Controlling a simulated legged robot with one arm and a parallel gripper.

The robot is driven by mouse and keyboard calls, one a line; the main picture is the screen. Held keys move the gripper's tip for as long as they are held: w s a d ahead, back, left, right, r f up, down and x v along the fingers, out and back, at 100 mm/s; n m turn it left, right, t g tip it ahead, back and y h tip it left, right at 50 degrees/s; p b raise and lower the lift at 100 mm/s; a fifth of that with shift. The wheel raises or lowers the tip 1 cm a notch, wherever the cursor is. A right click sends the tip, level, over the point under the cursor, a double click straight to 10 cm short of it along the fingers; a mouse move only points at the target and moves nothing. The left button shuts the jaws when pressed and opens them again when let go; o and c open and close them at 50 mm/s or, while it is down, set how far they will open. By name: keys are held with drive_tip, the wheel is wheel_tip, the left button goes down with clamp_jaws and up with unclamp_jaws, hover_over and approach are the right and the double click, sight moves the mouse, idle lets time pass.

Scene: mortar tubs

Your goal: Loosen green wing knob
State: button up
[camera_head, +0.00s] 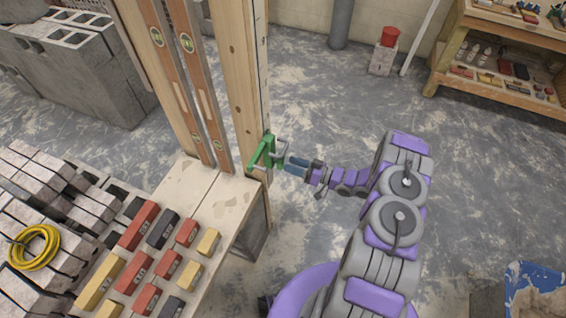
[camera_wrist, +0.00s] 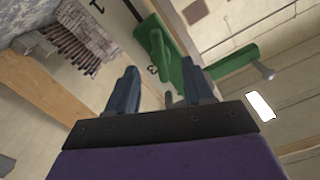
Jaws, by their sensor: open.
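A green fitting (camera_head: 262,152) with a grey metal part is on the tall wooden post (camera_head: 248,80). The green wing knob cannot be told apart clearly from the rest of it at this size. In the wrist view, a green winged piece (camera_wrist: 158,50) shows ahead of my gripper (camera_wrist: 162,78), between and beyond the blue fingertips. A second green arm (camera_wrist: 222,64) with a metal pin is to its right. My gripper is open with nothing visibly held. In the head view, my gripper (camera_head: 283,161) is at the right side of the fitting; contact cannot be told.
Two wood-edged levels (camera_head: 185,85) stand left of the post. A bench (camera_head: 205,208) below holds red, black and yellow blocks (camera_head: 150,262). Concrete blocks (camera_head: 80,60) are at left. The floor right of the post is open toward a wooden shelf (camera_head: 500,93).

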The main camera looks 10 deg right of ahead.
sight(283, 164)
drive_tip(key=shift+b+x, duration=0.3)
drive_tip(key=shift+x, duration=1.9)
